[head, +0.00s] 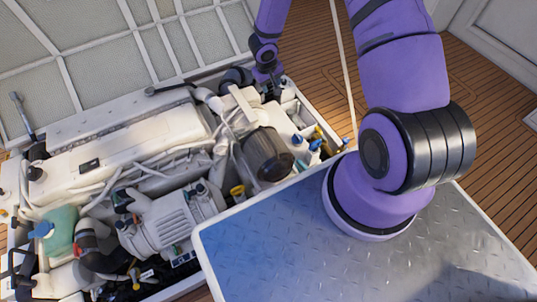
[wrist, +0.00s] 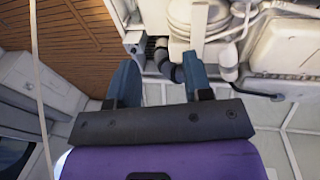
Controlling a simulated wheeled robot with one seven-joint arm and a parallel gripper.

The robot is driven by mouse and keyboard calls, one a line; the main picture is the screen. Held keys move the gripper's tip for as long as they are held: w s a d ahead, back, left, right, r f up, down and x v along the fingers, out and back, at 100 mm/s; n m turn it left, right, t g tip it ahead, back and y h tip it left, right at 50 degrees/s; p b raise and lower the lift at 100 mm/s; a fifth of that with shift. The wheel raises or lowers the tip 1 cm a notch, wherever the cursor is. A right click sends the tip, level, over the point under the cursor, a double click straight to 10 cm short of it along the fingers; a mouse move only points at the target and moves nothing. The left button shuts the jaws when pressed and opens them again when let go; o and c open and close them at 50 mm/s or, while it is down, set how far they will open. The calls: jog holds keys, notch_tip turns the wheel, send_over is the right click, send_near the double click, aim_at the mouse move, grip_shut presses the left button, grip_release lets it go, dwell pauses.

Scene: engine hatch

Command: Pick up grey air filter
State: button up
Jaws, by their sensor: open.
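A dark grey, round-topped cylinder (head: 268,153) stands upright in the right part of the engine bay in the head view. It looks like the air filter, though I cannot be sure. My gripper (wrist: 160,85) shows in the wrist view with its two blue-grey fingers apart and nothing clearly held between them. A dark ribbed hose-like part (wrist: 157,48) lies beyond the gap between the fingers. In the head view my forearm reaches down at the far right corner of the bay, and the fingers cannot be made out there. My gripper is apart from the dark cylinder.
The white engine (head: 120,150) and its pipes fill the bay. A pale green tank (head: 60,230) is at left. The raised hatch lid (head: 110,50) stands behind. A metal tread plate (head: 300,250) is in front. Wooden deck (head: 490,110) lies at right.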

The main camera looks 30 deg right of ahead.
jog(key=g+y, duration=0.1)
jog(key=y, duration=0.1)
send_near(268, 137)
jog(key=f, duration=0.5)
jog(key=shift+w+a, duration=0.2)
jog(key=shift+w, duration=0.05)
jog(key=shift+s+d+f, duration=0.15)
jog(key=shift+d+f, duration=0.05)
jog(key=shift+f, duration=1.15)
jog(key=shift+s+d+f, duration=0.1)
jog(key=shift+d+f, duration=0.1)
jog(key=shift+f, duration=1.2)
grip_shut()
